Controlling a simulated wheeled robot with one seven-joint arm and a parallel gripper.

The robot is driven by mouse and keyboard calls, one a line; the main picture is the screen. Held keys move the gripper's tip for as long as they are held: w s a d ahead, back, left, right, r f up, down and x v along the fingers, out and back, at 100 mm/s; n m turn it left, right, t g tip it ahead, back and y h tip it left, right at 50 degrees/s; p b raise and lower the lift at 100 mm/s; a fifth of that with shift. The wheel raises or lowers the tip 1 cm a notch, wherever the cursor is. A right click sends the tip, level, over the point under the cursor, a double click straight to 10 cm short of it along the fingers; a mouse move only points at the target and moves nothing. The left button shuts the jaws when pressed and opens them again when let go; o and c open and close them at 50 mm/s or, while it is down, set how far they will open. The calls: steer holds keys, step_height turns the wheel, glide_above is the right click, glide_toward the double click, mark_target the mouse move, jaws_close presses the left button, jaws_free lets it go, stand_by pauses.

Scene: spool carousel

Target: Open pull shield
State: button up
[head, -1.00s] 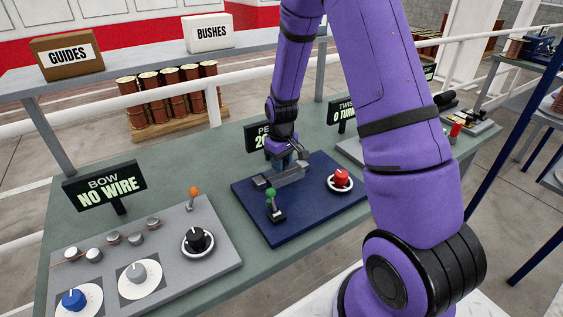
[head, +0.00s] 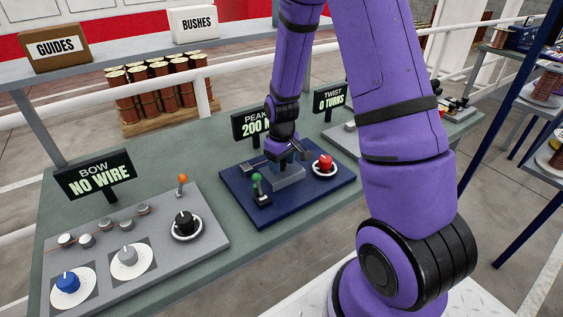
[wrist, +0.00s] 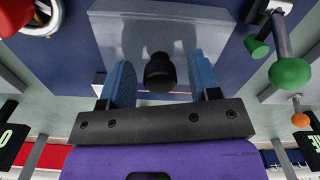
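The PEAK station is a dark blue panel (head: 240,205) on the green bench. On it stands a grey box-like block (head: 290,179), which I take to be the pull shield; it fills the top of the wrist view (wrist: 115,35). My gripper (head: 288,160) is over this block, pointing down. In the wrist view its two blue fingers (wrist: 160,82) are apart, with a short black cylinder (wrist: 159,72) between them. Gaps show on both sides of the cylinder. Whether the cylinder is fixed to the block I cannot tell. My forearm hides part of the PEAK sign (head: 250,124).
A green-knobbed lever (head: 257,180) stands left of the block, and a red knob (head: 325,163) in a white ring right of it. The BOW panel (head: 150,240) with an orange lever (head: 181,180) lies further left. The TWIST sign (head: 331,102) stands behind right.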

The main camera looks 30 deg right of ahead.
step_height(320, 180, up, 11)
stand_by(0.8)
stand_by(0.5)
step_height(320, 180, up, 7)
steer(key=t, duration=0.1)
glide_above(282, 177)
steer(key=s+a+r+m+t, duration=0.1)
steer(key=s+a+r, duration=0.1)
steer(key=s+r, duration=0.5)
steer(key=s+a+r+m+t, duration=0.2)
steer(key=s+r, duration=0.6)
steer(key=s, duration=0.5)
steer(key=shift+s+a+r+t, duration=0.25)
steer(key=shift+a+t, duration=0.35)
steer(key=shift+a, duration=0.15)
steer(key=shift+w, duration=0.15)
steer(key=shift+c, duration=0.2)
